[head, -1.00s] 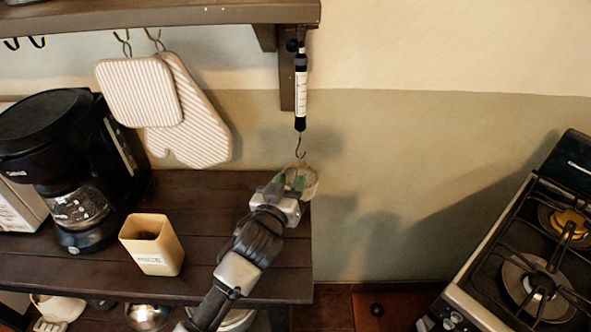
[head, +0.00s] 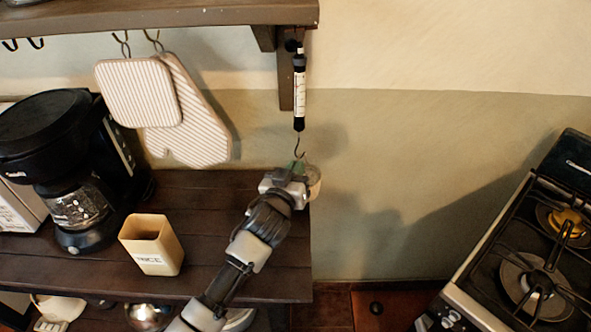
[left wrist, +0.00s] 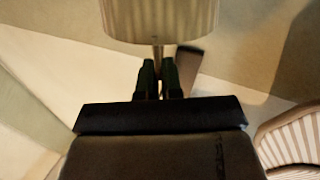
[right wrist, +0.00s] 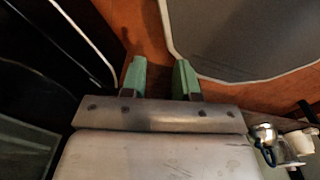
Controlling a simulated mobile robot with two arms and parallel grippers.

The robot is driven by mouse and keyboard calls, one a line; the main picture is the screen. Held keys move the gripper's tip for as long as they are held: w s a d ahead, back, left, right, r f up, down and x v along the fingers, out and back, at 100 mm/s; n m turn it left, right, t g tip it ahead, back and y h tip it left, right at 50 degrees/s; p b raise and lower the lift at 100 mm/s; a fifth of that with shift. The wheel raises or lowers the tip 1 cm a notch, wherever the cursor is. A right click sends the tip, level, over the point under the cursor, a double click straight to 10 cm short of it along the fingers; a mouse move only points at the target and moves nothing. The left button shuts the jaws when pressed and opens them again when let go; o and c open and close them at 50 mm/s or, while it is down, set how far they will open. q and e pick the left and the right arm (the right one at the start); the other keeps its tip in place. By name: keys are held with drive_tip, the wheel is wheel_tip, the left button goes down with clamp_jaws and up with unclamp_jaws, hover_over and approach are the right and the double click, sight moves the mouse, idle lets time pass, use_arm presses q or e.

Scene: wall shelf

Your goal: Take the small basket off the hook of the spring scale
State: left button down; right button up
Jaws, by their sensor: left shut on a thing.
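The spring scale (head: 300,85) hangs upright from the shelf bracket, with its dark hook (head: 299,147) at the bottom. The small basket (head: 315,182) is just below the hook, mostly hidden behind my left gripper (head: 297,169). The basket's pale ribbed side (left wrist: 160,18) fills the top of the left wrist view. My left gripper is shut on a thin part of the basket, seen between the fingers. I cannot tell whether the basket still touches the hook. My right gripper (right wrist: 160,79) is open and empty, away from the scale.
Striped oven mitts (head: 195,120) hang left of the scale. A coffee maker (head: 60,130) and an open beige canister (head: 152,258) stand on the dark counter (head: 215,205). A gas stove (head: 530,250) is at the right. The wall area right of the scale is free.

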use_arm(q)
drive_tip(key=shift+d+r+p, duration=0.1)
drive_tip(key=shift+r+p, duration=0.5)
drive_tip(key=shift+r, duration=0.1)
idle(0.5)
drive_tip(key=shift+r+p, duration=0.55)
idle(0.4)
drive_tip(key=shift+s+d+r+p, duration=0.1)
drive_tip(key=shift+r+p, duration=0.4)
